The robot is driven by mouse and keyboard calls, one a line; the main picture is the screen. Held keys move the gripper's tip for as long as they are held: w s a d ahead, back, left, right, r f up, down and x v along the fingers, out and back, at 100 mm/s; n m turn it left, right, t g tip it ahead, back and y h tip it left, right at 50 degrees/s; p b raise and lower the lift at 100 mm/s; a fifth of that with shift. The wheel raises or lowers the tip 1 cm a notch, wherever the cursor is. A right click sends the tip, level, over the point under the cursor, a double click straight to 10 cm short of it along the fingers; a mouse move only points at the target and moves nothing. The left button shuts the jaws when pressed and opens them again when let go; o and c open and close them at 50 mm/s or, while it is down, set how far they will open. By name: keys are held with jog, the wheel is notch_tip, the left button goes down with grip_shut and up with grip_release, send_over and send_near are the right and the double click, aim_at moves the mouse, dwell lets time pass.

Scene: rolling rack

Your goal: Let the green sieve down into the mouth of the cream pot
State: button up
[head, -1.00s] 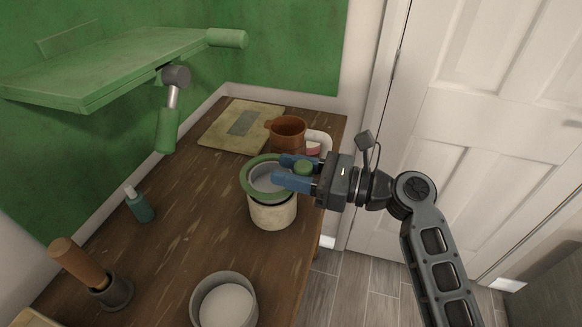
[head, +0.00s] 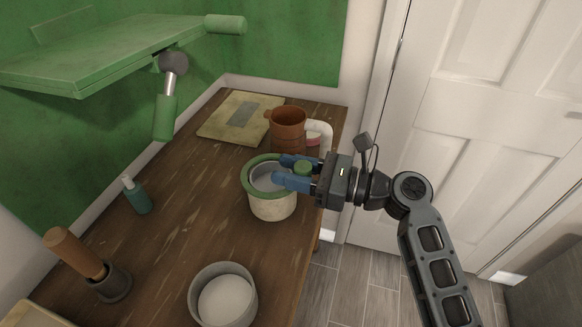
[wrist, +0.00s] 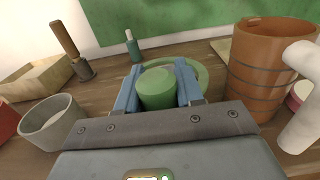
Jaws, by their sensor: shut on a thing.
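The green sieve (head: 249,186) has a green rim and a grey bowl; its rim is at the mouth of the cream pot (head: 272,207), with the bowl inside the mouth. I cannot tell whether the rim touches the pot. My gripper (head: 292,172) comes from the right, its blue fingers shut on the sieve's green handle (head: 303,168). In the wrist view the handle (wrist: 157,88) is between the fingers and part of the green rim (wrist: 203,75) shows behind. The pot is hidden there.
A brown mug (head: 288,122) and a white curved handle (head: 321,133) stand just behind the pot. A grey bowl (head: 223,297) is in front, a teal bottle (head: 138,197) to the left, and a wooden-handled tool (head: 76,252) at lower left. A green shelf (head: 110,55) hangs above left.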

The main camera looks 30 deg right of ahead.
jog(key=shift+f, duration=0.45)
jog(key=o, duration=1.1)
jog(key=shift+b+v, duration=0.65)
jog(key=shift+v, duration=3.25)
